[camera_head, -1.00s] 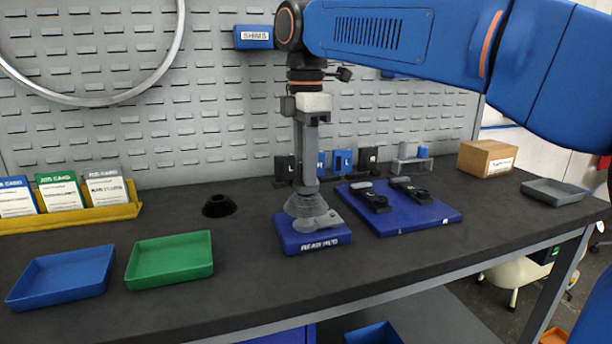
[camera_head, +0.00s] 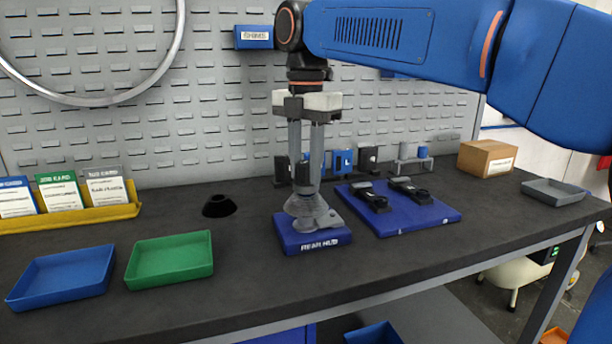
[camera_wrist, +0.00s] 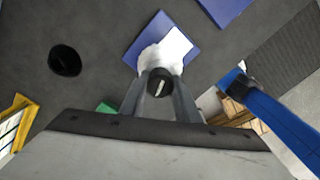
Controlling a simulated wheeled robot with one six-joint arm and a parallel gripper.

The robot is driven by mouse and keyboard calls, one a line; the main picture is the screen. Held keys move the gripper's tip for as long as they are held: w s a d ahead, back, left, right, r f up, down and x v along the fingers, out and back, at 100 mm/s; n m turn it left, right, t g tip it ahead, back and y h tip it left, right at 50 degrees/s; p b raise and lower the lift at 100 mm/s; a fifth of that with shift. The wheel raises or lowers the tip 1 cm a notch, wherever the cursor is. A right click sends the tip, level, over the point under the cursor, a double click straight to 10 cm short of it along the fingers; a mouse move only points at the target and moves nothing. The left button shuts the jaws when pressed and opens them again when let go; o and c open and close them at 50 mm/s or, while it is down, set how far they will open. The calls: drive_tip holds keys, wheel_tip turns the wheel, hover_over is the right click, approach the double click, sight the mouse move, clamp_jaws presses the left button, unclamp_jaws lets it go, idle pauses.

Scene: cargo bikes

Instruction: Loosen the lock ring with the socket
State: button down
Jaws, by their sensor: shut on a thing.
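My gripper (camera_head: 305,180) points straight down and is shut on a dark socket (camera_head: 301,172). The socket's round black end with a pale mark shows between the fingers in the wrist view (camera_wrist: 159,86). Directly below is the grey stepped cassette of the rear hub (camera_head: 308,207), on a blue block labelled REAR HUB (camera_head: 312,238). The socket appears to sit on top of the cassette. The lock ring is hidden under the socket and fingertips, so I cannot tell whether it has turned.
A blue tray (camera_head: 62,290) and a green tray (camera_head: 168,273) stand at left, with a black cone-shaped holder (camera_head: 219,206) behind. A blue board (camera_head: 405,221) with two dark tools lies right of the hub. A cardboard box (camera_head: 487,158) and grey tray (camera_head: 553,192) are farther right.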

drive_tip(key=shift+f, duration=0.2)
drive_tip(key=shift+n, duration=1)
drive_tip(key=shift+r, duration=0.15)
drive_tip(key=shift+r, duration=1.1)
drive_tip(key=shift+r, duration=0.15)
drive_tip(key=shift+r, duration=2.35)
